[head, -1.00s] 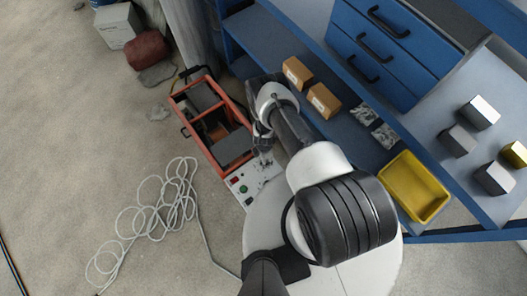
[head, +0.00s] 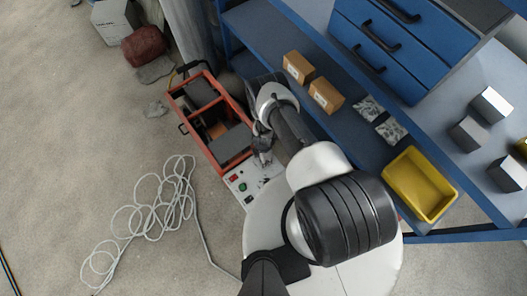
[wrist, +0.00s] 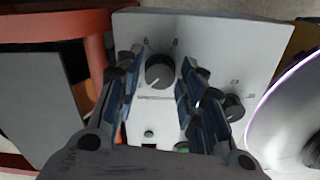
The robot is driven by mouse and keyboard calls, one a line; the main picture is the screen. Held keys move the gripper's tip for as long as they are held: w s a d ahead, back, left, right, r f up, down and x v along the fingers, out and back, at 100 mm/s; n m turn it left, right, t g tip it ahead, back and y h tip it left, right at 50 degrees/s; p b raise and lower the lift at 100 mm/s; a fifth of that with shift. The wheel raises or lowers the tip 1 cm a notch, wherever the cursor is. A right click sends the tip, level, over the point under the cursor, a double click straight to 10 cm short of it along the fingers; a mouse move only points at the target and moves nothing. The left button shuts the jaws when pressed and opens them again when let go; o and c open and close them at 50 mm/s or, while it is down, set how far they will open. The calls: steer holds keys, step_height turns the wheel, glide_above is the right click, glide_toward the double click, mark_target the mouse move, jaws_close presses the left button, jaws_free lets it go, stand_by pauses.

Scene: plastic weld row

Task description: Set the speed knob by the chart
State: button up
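A pale control panel (wrist: 210,45) fills the middle of the wrist view. A round dark knob (wrist: 159,71) with a light pointer line sits on it, with the digits 6 and 8 printed above. A second dark knob (wrist: 232,107) is at the lower right. My gripper (wrist: 162,62) is open, its fingers on either side of the first knob with gaps visible; contact cannot be told. In the head view my gripper (head: 262,152) is over the panel (head: 241,184), partly hiding it. I cannot make out a chart.
The panel belongs to an orange-framed machine (head: 184,104). A white cable (head: 150,205) lies coiled on the floor to its left. A blue bench (head: 357,130) with cardboard boxes (head: 325,95) and a yellow bin (head: 388,177) stands to the right. A pale disc (wrist: 285,110) edges the wrist view.

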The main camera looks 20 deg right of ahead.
steer(key=c, duration=0.7)
